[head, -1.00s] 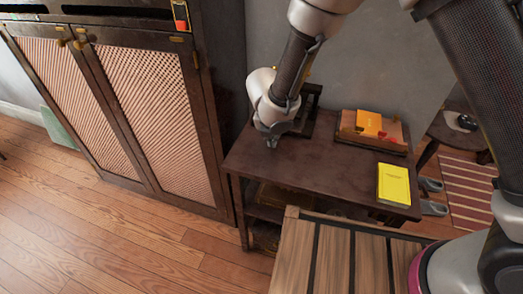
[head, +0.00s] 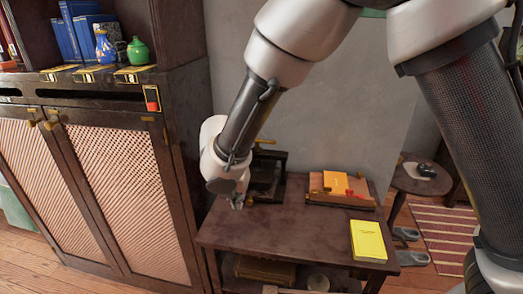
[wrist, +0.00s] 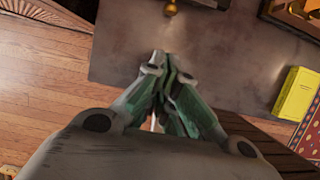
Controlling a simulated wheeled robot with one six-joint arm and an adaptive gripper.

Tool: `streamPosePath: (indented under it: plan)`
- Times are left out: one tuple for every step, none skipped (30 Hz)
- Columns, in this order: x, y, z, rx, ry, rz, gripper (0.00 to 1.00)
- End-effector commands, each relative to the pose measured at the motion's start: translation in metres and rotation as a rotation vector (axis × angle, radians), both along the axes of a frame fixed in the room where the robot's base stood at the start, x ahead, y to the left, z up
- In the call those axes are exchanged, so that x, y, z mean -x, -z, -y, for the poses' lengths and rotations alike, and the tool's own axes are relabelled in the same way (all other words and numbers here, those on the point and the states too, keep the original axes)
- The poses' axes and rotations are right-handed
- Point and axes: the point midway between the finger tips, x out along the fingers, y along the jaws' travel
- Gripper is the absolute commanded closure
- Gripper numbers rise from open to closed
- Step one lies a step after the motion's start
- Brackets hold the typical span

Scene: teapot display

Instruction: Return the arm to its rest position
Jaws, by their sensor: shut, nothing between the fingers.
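My gripper (head: 238,200) is at the left end of the small dark table (head: 290,230) in the head view. In the wrist view, its two green-grey fingers (wrist: 161,62) meet at the tips with nothing between them. The fingertips show over the dark tabletop (wrist: 200,45), near its front edge; their height above it is hard to tell. My arm is bent, reaching down from the top of the head view.
The table holds a yellow book (head: 369,240), a wooden tray (head: 325,197) with an orange book, and a dark press-like object (head: 268,175). A cabinet (head: 120,190) stands at left, with a blue pot (head: 105,48) and a green pot (head: 137,51) on its shelf.

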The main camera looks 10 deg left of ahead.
Motion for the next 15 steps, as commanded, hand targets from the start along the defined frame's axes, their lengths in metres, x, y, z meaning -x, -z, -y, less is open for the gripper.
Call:
streamPosePath:
  plan:
    - [0.000, 0.000, 0.001, -0.007, 0.027, 0.002, 1.00]
    - [0.000, 0.000, 0.002, -0.010, 0.056, 0.004, 1.00]
    - [0.000, 0.000, 0.006, -0.017, 0.111, 0.006, 1.00]
    - [0.000, 0.001, 0.010, -0.021, 0.165, 0.006, 1.00]
    - [0.002, 0.003, 0.016, -0.023, 0.226, 0.005, 1.00]
    - [0.006, 0.006, 0.029, -0.020, 0.323, 0.001, 1.00]
    - [0.010, 0.009, 0.040, -0.015, 0.401, 0.000, 1.00]
    - [0.015, 0.010, 0.051, -0.014, 0.484, -0.001, 1.00]
    - [0.021, 0.004, 0.065, -0.022, 0.600, 0.002, 1.00]
    - [0.024, -0.003, 0.078, -0.032, 0.693, 0.007, 1.00]
    - [0.025, -0.010, 0.092, -0.045, 0.784, 0.010, 1.00]
    - [0.025, -0.021, 0.109, -0.063, 0.902, 0.014, 1.00]
    - [0.025, -0.029, 0.123, -0.076, 0.987, 0.017, 1.00]
    - [0.025, -0.037, 0.136, -0.091, 1.070, 0.019, 1.00]
    - [0.025, -0.049, 0.155, -0.112, 1.183, 0.023, 1.00]
